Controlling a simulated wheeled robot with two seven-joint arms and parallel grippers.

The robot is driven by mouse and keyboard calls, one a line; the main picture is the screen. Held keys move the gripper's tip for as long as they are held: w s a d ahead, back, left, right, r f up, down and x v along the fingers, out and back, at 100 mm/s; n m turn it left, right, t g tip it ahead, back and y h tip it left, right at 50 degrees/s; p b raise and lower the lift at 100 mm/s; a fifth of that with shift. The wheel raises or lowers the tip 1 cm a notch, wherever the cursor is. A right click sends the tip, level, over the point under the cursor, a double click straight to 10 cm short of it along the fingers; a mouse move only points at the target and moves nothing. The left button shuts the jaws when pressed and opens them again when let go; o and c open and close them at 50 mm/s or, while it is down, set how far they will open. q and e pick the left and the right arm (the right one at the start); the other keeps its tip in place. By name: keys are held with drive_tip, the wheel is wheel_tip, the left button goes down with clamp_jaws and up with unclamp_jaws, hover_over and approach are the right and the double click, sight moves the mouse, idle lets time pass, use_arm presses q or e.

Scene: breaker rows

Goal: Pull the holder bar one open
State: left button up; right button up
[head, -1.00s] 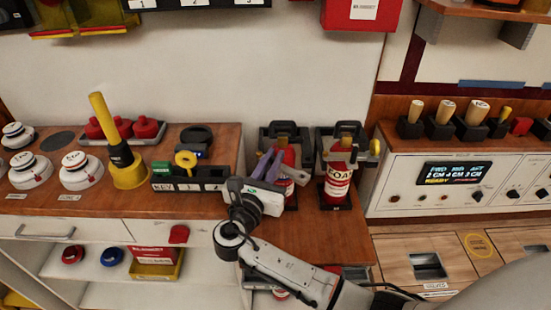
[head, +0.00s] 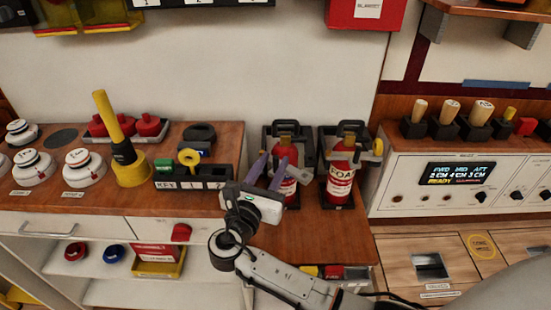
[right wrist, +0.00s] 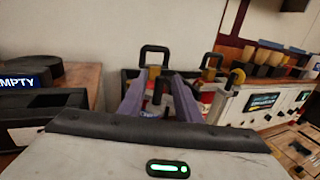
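Two red fire extinguishers stand in black holders at the back of the wooden counter. The left extinguisher (head: 289,188) is partly hidden by my right gripper. Its holder's black looped bar (head: 287,128) stands upright; it shows beyond my fingertips in the right wrist view (right wrist: 154,48). The right extinguisher (head: 341,178), labelled FOAM, sits in its own holder (head: 349,130). My right gripper (head: 272,157) has its purple fingers spread, just in front of the left holder. The fingers (right wrist: 159,73) look empty in the right wrist view. My left gripper is out of view.
Left of the holders stand a black key rack (head: 190,178), a yellow-handled plunger-like tool (head: 124,152) and white round detectors (head: 84,168). On the right is a control panel (head: 405,180) with wooden-handled levers. The counter's front right part (head: 320,235) is clear.

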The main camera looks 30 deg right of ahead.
drive_tip(key=v, duration=0.7)
drive_tip(key=shift+s+a, duration=0.25)
drive_tip(key=shift+a, duration=0.05)
